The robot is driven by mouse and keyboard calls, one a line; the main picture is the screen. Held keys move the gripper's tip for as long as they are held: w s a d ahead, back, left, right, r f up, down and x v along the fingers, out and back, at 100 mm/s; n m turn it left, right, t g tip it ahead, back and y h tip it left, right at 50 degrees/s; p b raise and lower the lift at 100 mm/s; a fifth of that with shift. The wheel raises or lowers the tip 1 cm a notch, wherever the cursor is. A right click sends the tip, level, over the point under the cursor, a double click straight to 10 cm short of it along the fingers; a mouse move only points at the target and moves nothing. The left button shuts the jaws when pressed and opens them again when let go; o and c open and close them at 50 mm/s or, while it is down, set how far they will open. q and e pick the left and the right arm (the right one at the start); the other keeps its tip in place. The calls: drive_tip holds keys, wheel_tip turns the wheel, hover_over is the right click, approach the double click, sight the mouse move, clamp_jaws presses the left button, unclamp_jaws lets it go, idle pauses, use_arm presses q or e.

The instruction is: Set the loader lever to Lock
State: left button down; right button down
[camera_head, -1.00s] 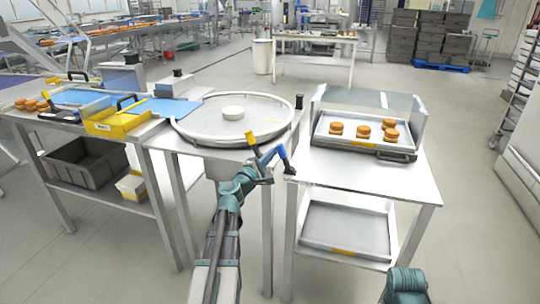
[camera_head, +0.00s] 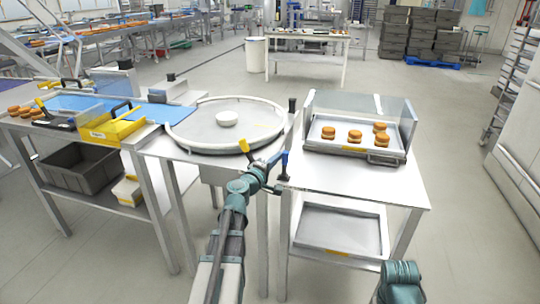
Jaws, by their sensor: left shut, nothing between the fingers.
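A lever with a yellow grip (camera_head: 245,147) stands at the front edge of the round turntable's table. A blue upright handle (camera_head: 284,159) stands just right of it, at the gap between the two tables. My left gripper (camera_head: 266,179) is at the front of these tables, close to both handles and below them in the picture. It is shut and empty; its fingertips are small and hard to make out, and I cannot tell whether they touch a handle. No Lock marking is readable. My right arm shows only as a teal link at the bottom right; its gripper is out of view.
On the right table (camera_head: 350,177), a guarded tray (camera_head: 325,145) holds several round buns. Open floor lies to the right.

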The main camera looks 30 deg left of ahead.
use_arm(q)
drive_tip(key=shift+w+d+r+m+g+p, duration=0.15)
drive_tip(key=shift+d+m+p, duration=0.1)
drive_tip(key=shift+d+m, duration=0.3)
drive_tip(key=shift+w+d+r+m+g+p, duration=0.15)
drive_tip(key=shift+d+m+p, duration=0.1)
drive_tip(key=shift+d+m, duration=0.3)
drive_tip(key=shift+w+d+f+m+p, duration=0.1)
drive_tip(key=shift+d+f+m+p, duration=0.15)
drive_tip(key=shift+d+m, duration=0.6)
use_arm(e)
drive_tip(key=shift+r, duration=1.1)
